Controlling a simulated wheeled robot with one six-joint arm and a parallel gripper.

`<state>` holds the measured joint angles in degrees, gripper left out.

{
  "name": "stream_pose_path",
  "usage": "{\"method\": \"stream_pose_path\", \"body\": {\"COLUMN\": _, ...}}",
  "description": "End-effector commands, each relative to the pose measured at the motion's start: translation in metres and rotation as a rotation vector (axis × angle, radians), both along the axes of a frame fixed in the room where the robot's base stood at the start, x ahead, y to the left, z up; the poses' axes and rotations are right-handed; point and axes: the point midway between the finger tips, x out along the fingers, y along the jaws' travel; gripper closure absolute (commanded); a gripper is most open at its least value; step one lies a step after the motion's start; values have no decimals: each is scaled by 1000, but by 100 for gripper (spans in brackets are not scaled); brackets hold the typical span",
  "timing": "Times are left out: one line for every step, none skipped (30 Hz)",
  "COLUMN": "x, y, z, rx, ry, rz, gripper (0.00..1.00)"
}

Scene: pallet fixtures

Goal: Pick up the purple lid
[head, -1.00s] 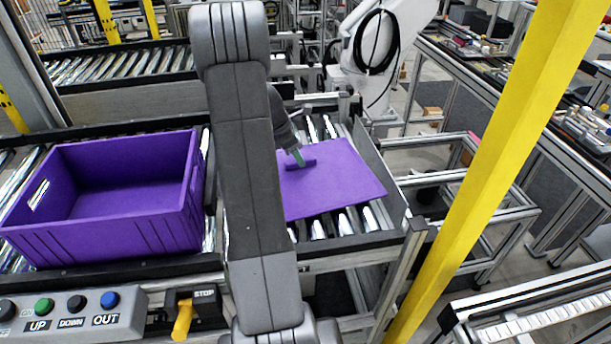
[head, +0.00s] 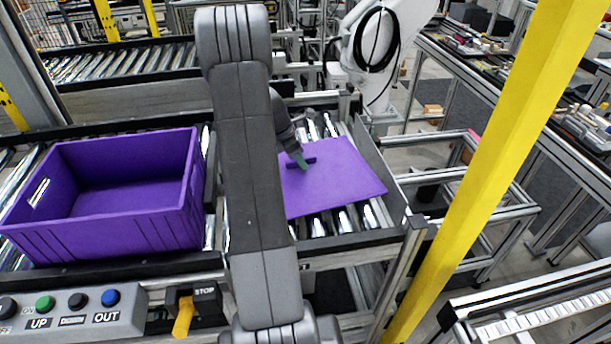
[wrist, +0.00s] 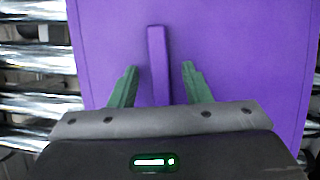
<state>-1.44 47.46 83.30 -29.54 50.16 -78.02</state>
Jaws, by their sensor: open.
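The purple lid (head: 345,182) is a flat rectangular panel lying on the roller conveyor to the right of my arm. It has a raised bar handle (wrist: 158,65) in its middle. My gripper (head: 303,162) is at the handle, and my arm hides the lid's left part in the head view. In the wrist view my gripper (wrist: 158,72) is open, with one green finger on each side of the handle and a gap to it on both sides. The fingers point along the handle, and its near end lies between them.
An open, empty purple crate (head: 120,240) stands on the conveyor to the left. A control panel (head: 75,312) with buttons and a yellow-handled stop switch (head: 183,318) are in front. A yellow post (head: 490,170) rises on the right. A white robot arm (head: 375,60) stands behind the lid.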

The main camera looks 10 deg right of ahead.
Motion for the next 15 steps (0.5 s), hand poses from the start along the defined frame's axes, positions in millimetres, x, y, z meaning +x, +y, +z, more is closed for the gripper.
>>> {"method": "stream_pose_path", "body": {"x": 0, "y": 0, "z": 0, "rx": 0, "ry": 0, "rz": 0, "gripper": 56}}
{"method": "stream_pose_path", "body": {"x": 0, "y": 0, "z": 0, "rx": 0, "ry": 0, "rz": 0, "gripper": 56}}
{"method": "stream_pose_path", "body": {"x": 0, "y": 0, "z": 0, "rx": 0, "ry": 0, "rz": 0, "gripper": 56}}
{"method": "stream_pose_path", "body": {"x": 0, "y": 0, "z": 0, "rx": 0, "ry": 0, "rz": 0, "gripper": 56}}
{"method": "stream_pose_path", "body": {"x": 0, "y": 0, "z": 0, "rx": 0, "ry": 0, "rz": 0, "gripper": 56}}
{"method": "stream_pose_path", "body": {"x": 0, "y": 0, "z": 0, "rx": 0, "ry": 0, "rz": 0, "gripper": 62}}
{"method": "stream_pose_path", "body": {"x": 0, "y": 0, "z": 0, "rx": 0, "ry": 0, "rz": 0, "gripper": 68}}
{"method": "stream_pose_path", "body": {"x": 0, "y": 0, "z": 0, "rx": 0, "ry": 0, "rz": 0, "gripper": 74}}
{"method": "stream_pose_path", "body": {"x": 0, "y": 0, "z": 0, "rx": 0, "ry": 0, "rz": 0, "gripper": 82}}
{"method": "stream_pose_path", "body": {"x": 0, "y": 0, "z": 0, "rx": 0, "ry": 0, "rz": 0, "gripper": 88}}
{"method": "stream_pose_path", "body": {"x": 0, "y": 0, "z": 0, "rx": 0, "ry": 0, "rz": 0, "gripper": 94}}
{"method": "stream_pose_path", "body": {"x": 0, "y": 0, "z": 0, "rx": 0, "ry": 0, "rz": 0, "gripper": 100}}
{"method": "stream_pose_path", "body": {"x": 0, "y": 0, "z": 0, "rx": 0, "ry": 0, "rz": 0, "gripper": 100}}
{"method": "stream_pose_path", "body": {"x": 0, "y": 0, "z": 0, "rx": 0, "ry": 0, "rz": 0, "gripper": 100}}
{"method": "stream_pose_path", "body": {"x": 0, "y": 0, "z": 0, "rx": 0, "ry": 0, "rz": 0, "gripper": 100}}
